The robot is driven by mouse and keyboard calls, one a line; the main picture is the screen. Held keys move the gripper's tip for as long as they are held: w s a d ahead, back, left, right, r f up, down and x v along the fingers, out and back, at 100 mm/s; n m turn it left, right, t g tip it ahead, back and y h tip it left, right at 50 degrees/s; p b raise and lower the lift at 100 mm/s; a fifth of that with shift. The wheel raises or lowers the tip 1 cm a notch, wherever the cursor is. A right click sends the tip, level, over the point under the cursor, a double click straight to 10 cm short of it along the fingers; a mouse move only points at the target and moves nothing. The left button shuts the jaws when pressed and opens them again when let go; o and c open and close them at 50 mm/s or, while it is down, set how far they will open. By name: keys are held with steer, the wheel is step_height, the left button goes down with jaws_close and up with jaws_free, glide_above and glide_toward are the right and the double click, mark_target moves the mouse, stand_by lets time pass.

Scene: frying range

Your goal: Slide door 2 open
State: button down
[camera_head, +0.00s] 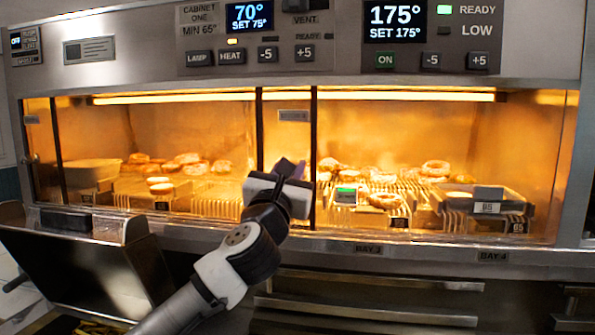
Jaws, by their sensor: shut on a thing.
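The heated cabinet has glass sliding doors in dark frames. Two dark upright door edges show near the middle, a left one (259,135) and a right one (313,140), with a small label plate (293,116) between them. No door number is readable, so door 2 seems to be the one at my gripper. My gripper (290,168) is at the front of the glass, between these two edges and close to the right one. It is shut on what looks like the door's handle; its own body hides the handle and most of the grip.
Fried food lies on racks behind the glass, left (190,163) and right (435,168). A dark bin with an open lid (85,265) stands at lower left. Drawer handles (370,312) run below the counter. A control panel (250,40) is above.

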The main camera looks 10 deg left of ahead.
steer(key=shift+a, duration=1)
steer(key=c, duration=1.2)
jaws_free()
steer(key=shift+s, duration=0.1)
steer(key=b+v, duration=0.5)
steer(key=v, duration=0.8)
steer(key=shift+s+d+f, duration=0.15)
steer(key=shift+s, duration=0.15)
